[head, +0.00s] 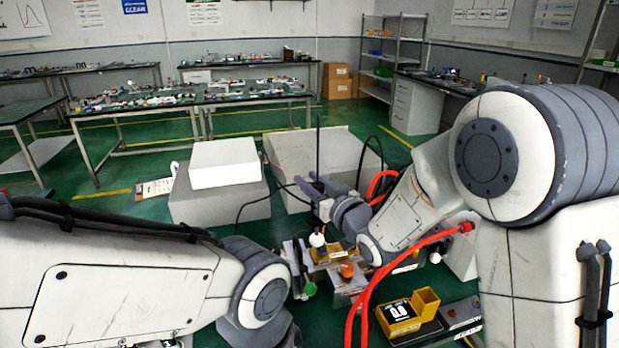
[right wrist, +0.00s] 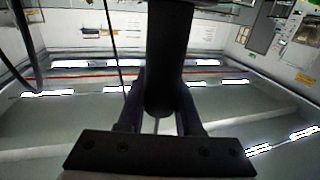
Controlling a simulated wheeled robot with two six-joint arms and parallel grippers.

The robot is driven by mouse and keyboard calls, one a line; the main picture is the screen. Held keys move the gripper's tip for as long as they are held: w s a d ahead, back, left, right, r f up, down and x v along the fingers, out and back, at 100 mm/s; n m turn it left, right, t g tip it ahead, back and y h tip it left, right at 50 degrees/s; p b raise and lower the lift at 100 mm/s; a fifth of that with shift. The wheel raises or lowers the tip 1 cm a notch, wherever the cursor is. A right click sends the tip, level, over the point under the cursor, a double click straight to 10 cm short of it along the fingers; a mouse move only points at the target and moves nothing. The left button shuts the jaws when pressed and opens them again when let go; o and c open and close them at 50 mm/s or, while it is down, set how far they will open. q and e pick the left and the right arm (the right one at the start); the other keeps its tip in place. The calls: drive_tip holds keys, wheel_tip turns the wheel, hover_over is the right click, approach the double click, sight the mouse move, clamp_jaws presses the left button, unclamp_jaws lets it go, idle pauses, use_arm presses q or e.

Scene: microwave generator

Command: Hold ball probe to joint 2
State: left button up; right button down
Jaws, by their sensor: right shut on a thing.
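My right gripper (head: 316,192) reaches to the middle of the head view, above the equipment on the floor side of the scene. In the right wrist view its two fingers close on a dark rounded cylinder (right wrist: 168,65), which I take for the ball probe's body. A white ball (head: 317,240) shows just below the gripper in the head view, close to a yellow-brown part (head: 328,254); I cannot tell whether they touch. Joint 2 cannot be made out by its label. My left arm comes in from the left, but its gripper is out of sight.
An orange knob (head: 347,271) and a yellow block marked 10 (head: 406,316) stand below my right arm. A white box (head: 227,163) on a grey base is behind. Red hoses and black cables run near the right arm. Tables with parts stand at the back.

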wheel_tip(320, 180, down, 8)
drive_tip(key=b, duration=0.5)
idle(0.5)
wheel_tip(320, 180, up, 9)
drive_tip(key=p, duration=0.5)
drive_tip(key=shift+p, duration=0.3)
idle(1.3)
